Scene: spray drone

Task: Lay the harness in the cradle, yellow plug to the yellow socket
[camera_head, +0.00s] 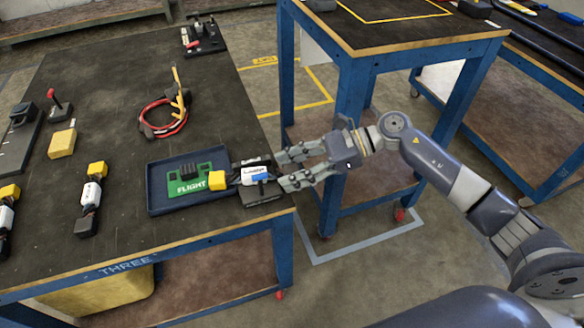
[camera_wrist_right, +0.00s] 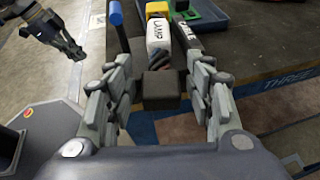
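The harness has a yellow plug (camera_head: 217,180), a white sleeve (camera_head: 253,174) and a black end block (camera_wrist_right: 160,90). In the right wrist view the white sleeve (camera_wrist_right: 159,36) reads LAMP. The harness lies at the dark cradle (camera_head: 262,195), whose CABLE wall (camera_wrist_right: 188,40) runs alongside. I cannot tell whether it is fully seated. The yellow plug is beside the green FLIGHT board (camera_head: 190,186); a yellow socket is not clear. My right gripper (camera_head: 284,170) is open, its fingers either side of the black end block with gaps. My left gripper (camera_wrist_right: 72,48) shows only in the right wrist view; its opening is unclear.
A blue tray (camera_head: 157,205) holds the FLIGHT board. More yellow-plug harnesses (camera_head: 92,198) lie to the left, with a yellow block (camera_head: 62,143). A coiled red cable (camera_head: 165,128) lies behind. A blue-legged table (camera_head: 400,50) stands right, across a floor gap.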

